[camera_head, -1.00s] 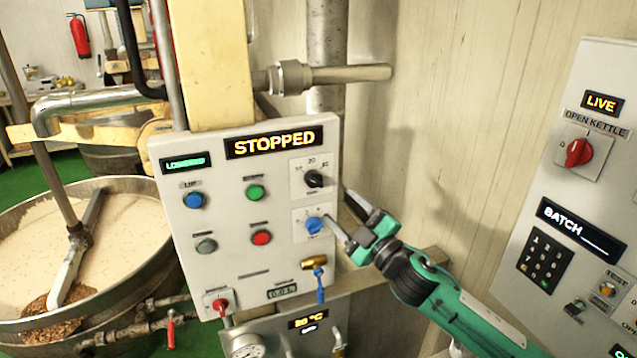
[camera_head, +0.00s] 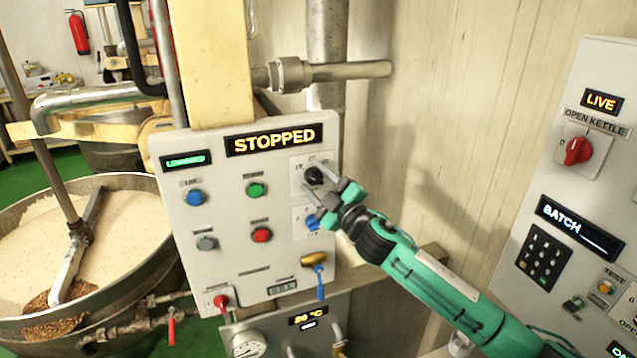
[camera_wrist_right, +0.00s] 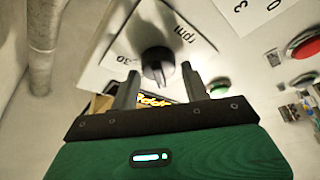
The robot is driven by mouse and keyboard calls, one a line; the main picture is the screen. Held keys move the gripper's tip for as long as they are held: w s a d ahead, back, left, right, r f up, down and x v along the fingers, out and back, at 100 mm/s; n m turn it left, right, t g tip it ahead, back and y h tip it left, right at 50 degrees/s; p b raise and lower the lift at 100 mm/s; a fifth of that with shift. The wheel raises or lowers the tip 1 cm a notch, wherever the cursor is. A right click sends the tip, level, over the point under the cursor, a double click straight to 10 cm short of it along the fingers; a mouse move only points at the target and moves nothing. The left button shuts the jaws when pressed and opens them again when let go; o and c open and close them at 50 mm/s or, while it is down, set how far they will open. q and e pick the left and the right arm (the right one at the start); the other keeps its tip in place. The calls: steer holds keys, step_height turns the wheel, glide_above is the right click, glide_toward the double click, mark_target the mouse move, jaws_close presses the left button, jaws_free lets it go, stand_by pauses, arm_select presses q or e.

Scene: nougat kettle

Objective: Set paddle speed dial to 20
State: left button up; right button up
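The black paddle speed dial (camera_head: 313,175) sits on a white plate at the upper right of the grey control panel (camera_head: 205,262). In the right wrist view the dial (camera_wrist_right: 157,66) shows near the tips of my fingers, with "rpm" and "30" printed on its plate. My right gripper (camera_head: 318,189) is at the dial with its fingers apart. In the right wrist view the gripper (camera_wrist_right: 159,85) has a finger on either side of the dial's lower part; I cannot tell whether they touch it. My left gripper is not in view.
A blue dial (camera_head: 313,222) sits just below, close to my right gripper. Green (camera_head: 256,190) and red (camera_head: 262,235) buttons are to the left. A brass valve with a blue lever (camera_head: 319,283) hangs lower. A second panel (camera_head: 560,190) stands at right, the kettle (camera_head: 130,270) at left.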

steer(key=c, duration=0.6)
steer(key=shift+f+m+t+b, duration=0.25)
steer(key=shift+m+t+b, duration=0.25)
steer(key=shift+m+b, duration=0.6)
steer(key=m+h+b, duration=0.1)
steer(key=m+b, duration=0.1)
steer(key=m+t+h+b, duration=0.1)
steer(key=m, duration=0.1)
steer(key=shift+t+b, duration=0.3)
steer(key=shift+b, duration=0.05)
steer(key=m+t+h+b, duration=0.1)
steer(key=m, duration=0.2)
steer(key=shift+m+b, duration=0.4)
steer(key=shift+r+m+t+h+b, duration=0.15)
steer(key=shift+m+h+b, duration=0.25)
steer(key=shift+m, duration=0.45)
steer(key=shift+m+t+h+b, duration=0.2)
steer(key=shift+m+h, duration=0.4)
steer(key=shift+m, duration=0.55)
steer(key=o, duration=1)
steer(key=shift+c, duration=0.2)
